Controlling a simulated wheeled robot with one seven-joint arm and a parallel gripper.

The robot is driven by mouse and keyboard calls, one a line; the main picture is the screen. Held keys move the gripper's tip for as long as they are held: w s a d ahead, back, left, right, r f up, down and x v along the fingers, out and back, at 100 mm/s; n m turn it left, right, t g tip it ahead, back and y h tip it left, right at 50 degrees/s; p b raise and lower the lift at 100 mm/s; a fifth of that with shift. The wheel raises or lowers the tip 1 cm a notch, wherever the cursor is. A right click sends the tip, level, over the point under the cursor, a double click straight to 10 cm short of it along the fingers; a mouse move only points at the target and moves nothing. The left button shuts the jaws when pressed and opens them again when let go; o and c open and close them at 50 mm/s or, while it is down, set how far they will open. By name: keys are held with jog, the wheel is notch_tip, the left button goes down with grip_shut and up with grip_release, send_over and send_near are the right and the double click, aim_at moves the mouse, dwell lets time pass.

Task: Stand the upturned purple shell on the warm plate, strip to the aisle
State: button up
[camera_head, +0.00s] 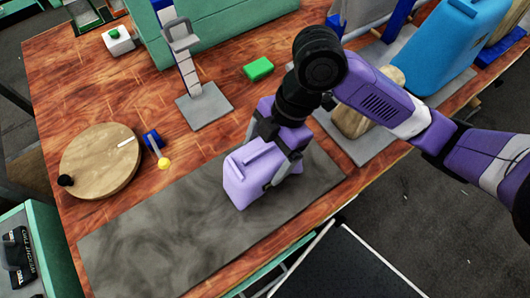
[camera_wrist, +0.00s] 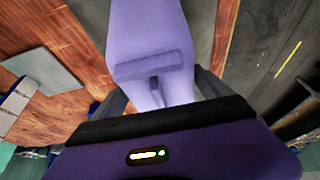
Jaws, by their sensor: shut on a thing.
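The purple shell (camera_head: 245,178) is in my gripper (camera_head: 276,160), over the right half of a long dark grey mottled slab (camera_head: 150,243) along the table's front. The jaws are shut on the shell. A raised purple strip (camera_head: 256,158) lies across its upper face in the head view. In the wrist view the shell (camera_wrist: 150,28) runs away from the jaws, with the strip (camera_wrist: 149,66) across its near part. I cannot tell whether the shell touches the slab, or whether the slab is the warm plate.
A round wooden turntable (camera_head: 98,165) with a dark knob is at the left. A strapped post on a grey base (camera_head: 205,107), a green block (camera_head: 258,69) and a blue piece with a yellow knob (camera_head: 153,141) stand behind. A blue shell (camera_head: 452,45) is at the right. The slab's left half is clear.

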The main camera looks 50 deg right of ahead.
aim_at(272, 144)
jog(key=shift+f+b, duration=0.55)
jog(key=shift+b, duration=0.05)
dwell(0.3)
jog(key=o, duration=1.9)
jog(key=v, duration=0.8)
jog(key=shift+w+a, duration=0.1)
